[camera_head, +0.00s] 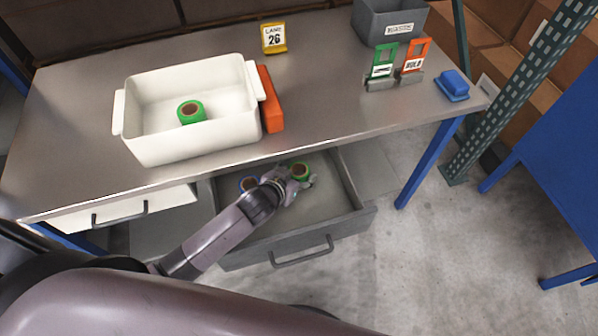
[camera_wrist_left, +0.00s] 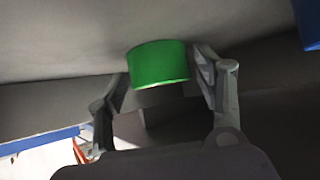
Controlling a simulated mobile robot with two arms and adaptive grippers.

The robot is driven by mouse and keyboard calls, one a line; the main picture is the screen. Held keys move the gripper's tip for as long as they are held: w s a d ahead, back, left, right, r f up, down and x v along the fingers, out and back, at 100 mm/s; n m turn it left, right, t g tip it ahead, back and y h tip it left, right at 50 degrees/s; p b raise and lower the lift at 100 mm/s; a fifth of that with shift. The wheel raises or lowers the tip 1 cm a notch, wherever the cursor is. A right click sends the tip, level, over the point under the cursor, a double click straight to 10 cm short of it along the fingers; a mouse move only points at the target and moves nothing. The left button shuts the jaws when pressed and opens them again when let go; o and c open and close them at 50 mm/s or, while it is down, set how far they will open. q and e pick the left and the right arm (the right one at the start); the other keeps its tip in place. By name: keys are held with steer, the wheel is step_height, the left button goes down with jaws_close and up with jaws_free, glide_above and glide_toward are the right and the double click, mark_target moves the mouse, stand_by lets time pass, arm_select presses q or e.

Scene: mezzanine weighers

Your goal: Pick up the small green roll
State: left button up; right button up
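A green roll (camera_head: 301,170) with a brown core stands in the open grey drawer (camera_head: 345,222) under the table. My left gripper (camera_head: 296,180) reaches down into the drawer at this roll. In the left wrist view the green roll (camera_wrist_left: 159,65) sits between the two fingertips of my left gripper (camera_wrist_left: 160,75). The fingers flank it closely, but I cannot tell whether they press on it. Another green roll (camera_head: 190,111) stands in the white tub (camera_head: 190,151) on the table. My right gripper is in neither view.
An orange block (camera_head: 270,100) lies beside the tub. Green (camera_head: 384,60) and orange (camera_head: 415,56) signs, a blue object (camera_head: 453,84) and a grey bin (camera_head: 368,28) stand at the table's right.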

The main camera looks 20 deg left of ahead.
arm_select(q)
steer(key=c, duration=0.9)
